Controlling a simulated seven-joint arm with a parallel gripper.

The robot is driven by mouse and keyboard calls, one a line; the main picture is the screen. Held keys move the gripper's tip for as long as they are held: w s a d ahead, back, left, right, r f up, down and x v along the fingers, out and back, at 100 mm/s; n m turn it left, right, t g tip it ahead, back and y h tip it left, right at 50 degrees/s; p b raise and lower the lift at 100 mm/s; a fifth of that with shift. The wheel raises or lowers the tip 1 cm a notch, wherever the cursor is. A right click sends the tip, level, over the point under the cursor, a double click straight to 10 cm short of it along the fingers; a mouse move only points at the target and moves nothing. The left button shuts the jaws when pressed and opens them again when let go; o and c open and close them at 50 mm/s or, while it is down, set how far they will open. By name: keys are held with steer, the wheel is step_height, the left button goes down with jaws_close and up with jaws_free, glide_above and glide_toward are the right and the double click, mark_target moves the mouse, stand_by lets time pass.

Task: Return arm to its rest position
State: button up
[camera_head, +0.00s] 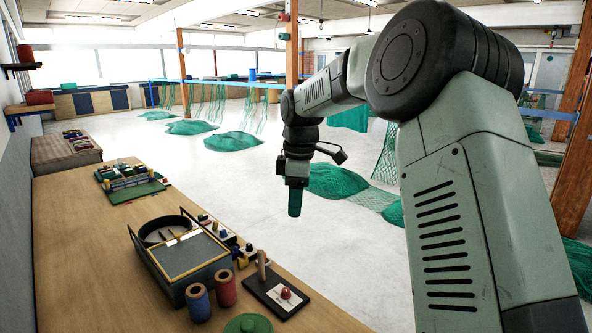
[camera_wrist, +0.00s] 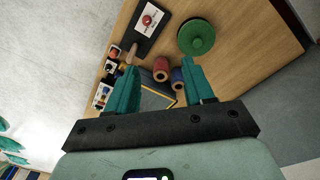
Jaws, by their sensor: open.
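My gripper (camera_head: 295,200) hangs in the air off the right side of the wooden table, pointing down, with the arm reaching in from the right. In the wrist view its two green fingers (camera_wrist: 162,85) stand wide apart with nothing between them. Below them, well apart from the fingertips, lie the table's things. The head view shows the gripper from the side, so its finger gap is hidden there.
Green net heaps (camera_head: 233,141) lie on the open floor.

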steer(key=s+d+r+m+t+h, duration=0.1)
steer(key=s+d+r+m+t, duration=0.2)
steer(key=s+r, duration=0.55)
steer(key=s+d+m, duration=0.2)
steer(key=s+m, duration=0.2)
steer(key=s, duration=0.5)
steer(key=s+d+m+t, duration=0.1)
steer(key=s+d+m, duration=0.2)
steer(key=s+m, duration=0.2)
steer(key=s+d+m+t, duration=0.1)
steer(key=s+d+m, duration=0.2)
steer(key=s, duration=0.9)
steer(key=shift+s+r+m, duration=0.3)
steer(key=shift+m, duration=0.8)
